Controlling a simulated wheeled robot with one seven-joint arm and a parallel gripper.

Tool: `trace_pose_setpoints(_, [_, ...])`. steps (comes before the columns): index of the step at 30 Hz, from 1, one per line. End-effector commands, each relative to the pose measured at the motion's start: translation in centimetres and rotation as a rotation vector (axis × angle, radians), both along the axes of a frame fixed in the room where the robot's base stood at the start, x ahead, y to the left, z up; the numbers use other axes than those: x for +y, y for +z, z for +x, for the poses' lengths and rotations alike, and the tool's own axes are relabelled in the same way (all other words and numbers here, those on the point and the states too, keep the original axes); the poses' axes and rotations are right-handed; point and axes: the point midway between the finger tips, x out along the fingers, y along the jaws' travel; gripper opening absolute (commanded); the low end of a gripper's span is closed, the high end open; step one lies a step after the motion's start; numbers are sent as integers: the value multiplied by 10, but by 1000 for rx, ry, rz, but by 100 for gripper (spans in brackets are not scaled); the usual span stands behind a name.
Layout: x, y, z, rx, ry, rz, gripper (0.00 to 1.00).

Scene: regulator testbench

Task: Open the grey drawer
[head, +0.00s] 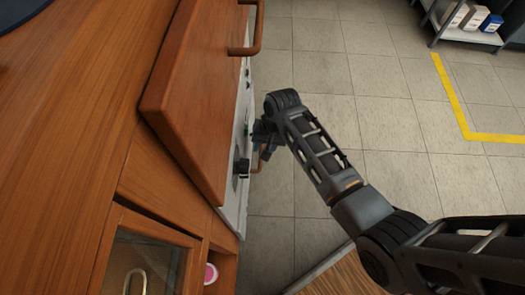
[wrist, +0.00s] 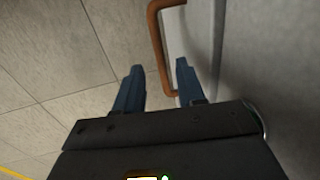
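The grey drawer front (wrist: 248,70) fills the right side of the wrist view. In the head view, a narrow strip of grey-white front (head: 233,210) shows on the cabinet's side face. A copper-brown bar handle (wrist: 156,30) stands out from the grey front, and part of it shows in the head view (head: 257,166). My gripper (wrist: 160,64) is open, its two blue fingers apart with the handle's bar between them. I cannot tell whether a finger touches the bar. In the head view my gripper (head: 263,140) is beside the front and partly hidden by its own wrist.
An orange-brown wooden panel (head: 195,90) with a similar handle (head: 246,45) juts out above the grey front. Below left is a glass-fronted compartment (head: 145,265) and a pink round thing (head: 210,273). Tiled floor (head: 330,80) to the right is clear; a shelf (head: 465,33) stands far right.

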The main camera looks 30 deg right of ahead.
Motion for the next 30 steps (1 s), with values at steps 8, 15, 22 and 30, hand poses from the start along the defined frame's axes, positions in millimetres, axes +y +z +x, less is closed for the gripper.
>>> trace_pose_setpoints(8, [4, -27, 4, -2, 1, 0, 39])
trace_pose_setpoints(15, [4, -27, 4, -2, 1, 0, 39])
trace_pose_setpoints(22, [4, -27, 3, -2, 1, 0, 22])
trace_pose_setpoints(30, [4, -27, 3, -2, 1, 0, 0])
